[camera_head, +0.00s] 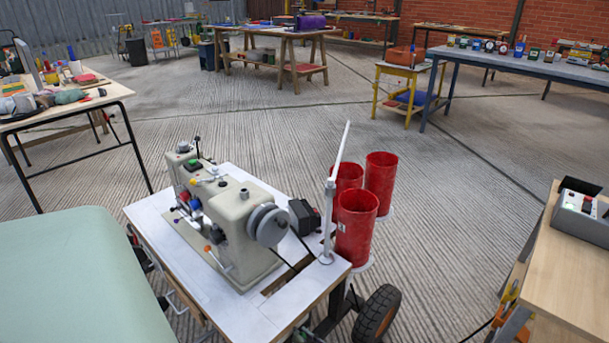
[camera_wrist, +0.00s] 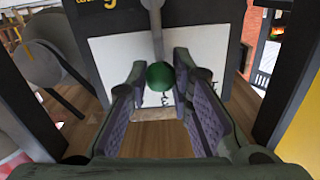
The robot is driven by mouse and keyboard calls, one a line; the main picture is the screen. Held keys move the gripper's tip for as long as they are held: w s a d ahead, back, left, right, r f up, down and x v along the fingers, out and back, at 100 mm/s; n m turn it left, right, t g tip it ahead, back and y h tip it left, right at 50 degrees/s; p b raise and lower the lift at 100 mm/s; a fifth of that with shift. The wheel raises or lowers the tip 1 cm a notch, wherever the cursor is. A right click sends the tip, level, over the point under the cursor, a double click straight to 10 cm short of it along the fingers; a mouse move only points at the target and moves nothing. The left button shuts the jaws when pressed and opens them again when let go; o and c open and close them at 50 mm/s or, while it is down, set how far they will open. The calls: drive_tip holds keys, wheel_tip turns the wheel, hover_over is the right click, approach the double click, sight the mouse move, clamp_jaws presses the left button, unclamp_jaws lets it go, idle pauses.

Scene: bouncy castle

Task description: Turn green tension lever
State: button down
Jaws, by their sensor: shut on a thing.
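The green tension lever shows in the wrist view as a round green knob (camera_wrist: 160,77) on a grey rod (camera_wrist: 156,30) that runs up from it. My gripper (camera_wrist: 160,74) is in the wrist view with one finger on each side of the knob, shut on it. The purple inner pads run along both sides. A white plate (camera_wrist: 105,62) on a black panel lies behind the knob. The head view shows neither my gripper nor, as far as I can tell, this lever.
In the wrist view, a dark upright (camera_wrist: 288,85) is close on the right and a grey round part (camera_wrist: 45,65) on the left. In the head view, a sewing machine (camera_head: 237,210) stands on a white table (camera_head: 150,215), near red cylinders (camera_head: 356,225). Open floor lies beyond.

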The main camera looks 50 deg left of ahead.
drive_tip(key=shift+s+n+p, duration=0.3)
drive_tip(key=shift+s+n, duration=0.15)
drive_tip(key=shift+n, duration=0.15)
drive_tip(key=n, duration=0.1)
drive_tip(key=s+n, duration=0.1)
drive_tip(key=shift+s+d+f+n, duration=0.15)
drive_tip(key=shift+f+n, duration=0.05)
drive_tip(key=shift+n, duration=0.2)
drive_tip(key=c, duration=1.4)
unclamp_jaws()
